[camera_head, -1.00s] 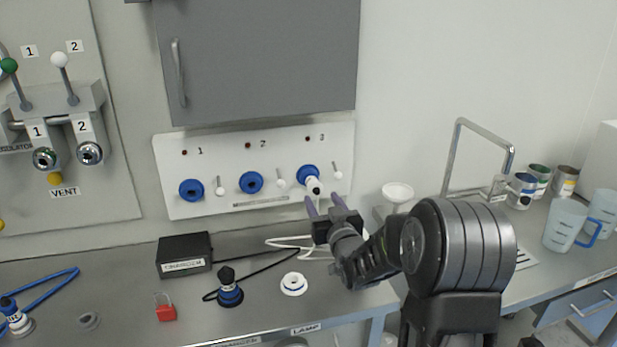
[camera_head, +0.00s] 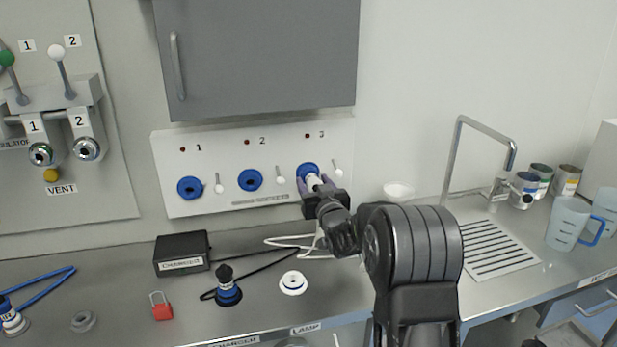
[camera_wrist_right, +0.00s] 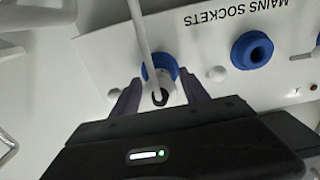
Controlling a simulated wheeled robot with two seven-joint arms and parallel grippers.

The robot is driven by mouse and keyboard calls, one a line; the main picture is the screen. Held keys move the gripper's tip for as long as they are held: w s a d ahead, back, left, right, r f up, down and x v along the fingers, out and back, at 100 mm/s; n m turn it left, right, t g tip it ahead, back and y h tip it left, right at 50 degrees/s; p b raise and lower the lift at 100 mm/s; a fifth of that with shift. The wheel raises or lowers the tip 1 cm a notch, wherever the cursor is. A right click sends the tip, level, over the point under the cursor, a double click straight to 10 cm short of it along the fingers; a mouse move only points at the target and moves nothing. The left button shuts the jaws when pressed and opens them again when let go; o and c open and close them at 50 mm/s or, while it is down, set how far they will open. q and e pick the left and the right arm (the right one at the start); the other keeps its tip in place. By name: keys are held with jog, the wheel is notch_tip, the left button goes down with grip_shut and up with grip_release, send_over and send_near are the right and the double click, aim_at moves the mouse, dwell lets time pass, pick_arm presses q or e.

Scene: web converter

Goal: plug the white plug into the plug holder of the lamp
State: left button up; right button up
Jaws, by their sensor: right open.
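The white plug (camera_head: 313,181) sits in the blue socket 3 (camera_head: 307,169) of the white wall panel. In the right wrist view the white plug (camera_wrist_right: 160,90) stands in its blue ring (camera_wrist_right: 160,66), with a white cable running up from it. My right gripper (camera_head: 314,184) is open, with its fingers on both sides of the plug; the wrist view also shows the fingers (camera_wrist_right: 162,100) around it. I cannot tell whether they touch it. A white round holder (camera_head: 293,283) lies on the bench near the LAMP label (camera_head: 305,329). My left gripper is not in view.
A black charger box (camera_head: 182,254), a black-and-blue plug (camera_head: 228,288) and a red padlock (camera_head: 161,306) are on the bench. A grey cabinet (camera_head: 260,60) hangs above the panel. A sink with a tap (camera_head: 478,130) is at the right.

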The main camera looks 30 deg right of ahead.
dwell(0.3)
jog(key=shift+b, duration=0.5)
jog(key=shift+c, duration=0.5)
grip_shut()
